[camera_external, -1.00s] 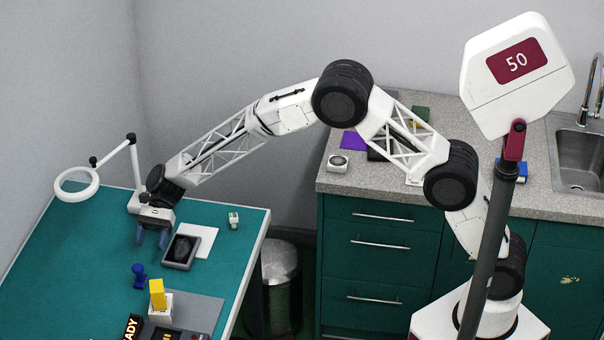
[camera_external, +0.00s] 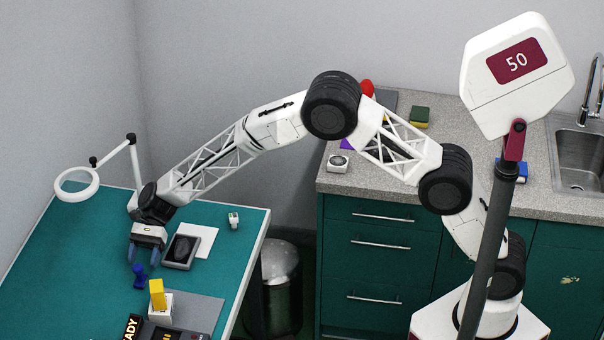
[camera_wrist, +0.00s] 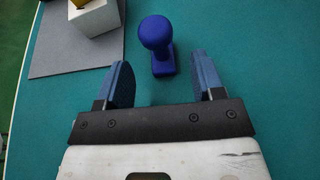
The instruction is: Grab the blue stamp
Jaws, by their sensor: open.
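The blue stamp (camera_external: 140,277) stands upright on the green table (camera_external: 65,270), with a round knob on top of a narrow base. In the wrist view the blue stamp (camera_wrist: 157,40) is just beyond the fingertips, roughly midway between them. My gripper (camera_external: 144,264) is low over the table, beside the stamp in the external view. In the wrist view my gripper (camera_wrist: 162,65) has its two blue fingers spread apart, with only bare table between them.
A dark ink pad (camera_external: 181,252) and white paper (camera_external: 207,240) lie to the right. A ring magnifier (camera_external: 77,184) stands behind. The table's left part is clear.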

